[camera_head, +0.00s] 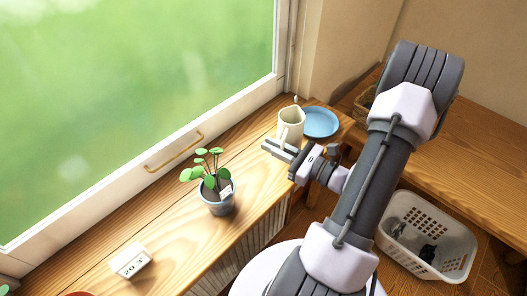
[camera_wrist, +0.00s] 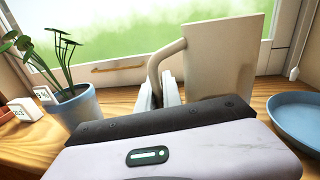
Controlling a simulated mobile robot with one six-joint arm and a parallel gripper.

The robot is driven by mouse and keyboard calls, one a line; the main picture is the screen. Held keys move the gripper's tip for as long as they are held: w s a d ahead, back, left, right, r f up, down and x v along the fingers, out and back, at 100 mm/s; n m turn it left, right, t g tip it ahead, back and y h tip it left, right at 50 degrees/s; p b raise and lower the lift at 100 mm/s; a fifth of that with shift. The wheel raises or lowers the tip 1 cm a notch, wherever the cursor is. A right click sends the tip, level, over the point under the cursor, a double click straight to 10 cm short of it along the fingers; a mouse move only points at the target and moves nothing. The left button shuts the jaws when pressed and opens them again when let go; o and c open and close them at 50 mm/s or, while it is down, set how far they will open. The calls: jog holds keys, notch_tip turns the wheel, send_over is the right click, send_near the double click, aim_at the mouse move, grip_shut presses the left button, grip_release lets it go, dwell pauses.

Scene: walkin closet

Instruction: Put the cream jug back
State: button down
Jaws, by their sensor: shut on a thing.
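The cream jug (camera_head: 291,124) is at the far end of the wooden window sill, to the left of a blue plate. In the wrist view the jug (camera_wrist: 222,58) looks upright, with its handle toward the left. My gripper (camera_head: 277,152) is shut on the jug's handle, and its fingers (camera_wrist: 160,92) show at the handle in the wrist view. I cannot tell whether the jug's base touches the sill, since my gripper hides it in the wrist view.
The blue plate (camera_head: 320,122) lies close to the jug's right. A potted plant (camera_head: 219,198) stands on the sill (camera_head: 180,225) nearer me, with a white date block (camera_head: 130,261) further along. A white basket (camera_head: 462,245) sits at lower right. The window (camera_head: 130,90) borders the sill.

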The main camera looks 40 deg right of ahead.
jog(key=x, duration=0.3)
jog(key=shift+w+d+f, duration=0.15)
jog(key=shift+w+f, duration=0.05)
jog(key=shift+w, duration=0.05)
jog(key=shift+f+b, duration=1.05)
jog(key=shift+f, duration=0.6)
jog(key=shift+f, duration=0.2)
jog(key=c, duration=1.5)
grip_release()
jog(key=shift+r, duration=0.15)
